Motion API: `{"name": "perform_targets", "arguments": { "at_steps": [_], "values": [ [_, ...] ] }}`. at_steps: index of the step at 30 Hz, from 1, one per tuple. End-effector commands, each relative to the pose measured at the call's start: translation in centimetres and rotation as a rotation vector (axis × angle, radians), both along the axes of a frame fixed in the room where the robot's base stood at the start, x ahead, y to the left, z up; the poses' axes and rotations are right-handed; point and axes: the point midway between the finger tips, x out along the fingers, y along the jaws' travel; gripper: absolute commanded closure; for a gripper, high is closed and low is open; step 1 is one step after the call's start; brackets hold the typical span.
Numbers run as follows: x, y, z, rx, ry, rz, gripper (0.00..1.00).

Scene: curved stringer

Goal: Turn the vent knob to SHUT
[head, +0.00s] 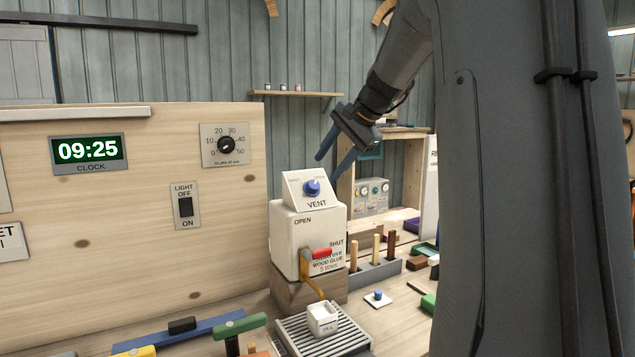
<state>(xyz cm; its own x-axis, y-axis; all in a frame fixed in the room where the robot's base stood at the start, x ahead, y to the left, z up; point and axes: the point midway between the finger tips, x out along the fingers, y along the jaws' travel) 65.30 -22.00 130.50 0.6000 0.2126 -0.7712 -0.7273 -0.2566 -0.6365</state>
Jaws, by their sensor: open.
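The blue vent knob (312,187) sits on the sloped white panel marked VENT (317,204), on top of a white wood glue box (290,237). Small marks flank the knob, but I cannot read them or tell which way the knob points. My gripper (328,167) reaches down from the upper right with its two blue fingers spread. I cannot tell the exact gap in depth.
The glue box bears OPEN and SHUT labels by a red-handled tap (321,253). A small white cup (322,319) stands on a grate (290,333) below. A wooden panel (100,220) with clock, dial and light switch stands left. Wooden pegs (376,249) stand right of the box.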

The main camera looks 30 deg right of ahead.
Motion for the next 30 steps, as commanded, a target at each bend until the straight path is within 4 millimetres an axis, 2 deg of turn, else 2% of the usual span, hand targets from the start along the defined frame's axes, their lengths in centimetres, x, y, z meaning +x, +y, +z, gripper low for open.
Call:
{"name": "perform_targets", "arguments": {
  "at_steps": [2, 15, 27, 30],
  "values": [
    [0.4, 0.0, -0.2, 0.004, -0.002, -0.002, 0.53],
    [4.1, 1.4, -4.9, 0.002, -0.001, -0.002, 0.53],
    [4.6, 1.6, -5.7, 0.0, -0.002, -0.001, 0.53],
    [4.6, 1.6, -5.7, 0.0, -0.002, -0.001, 0.68]
  ]
}}
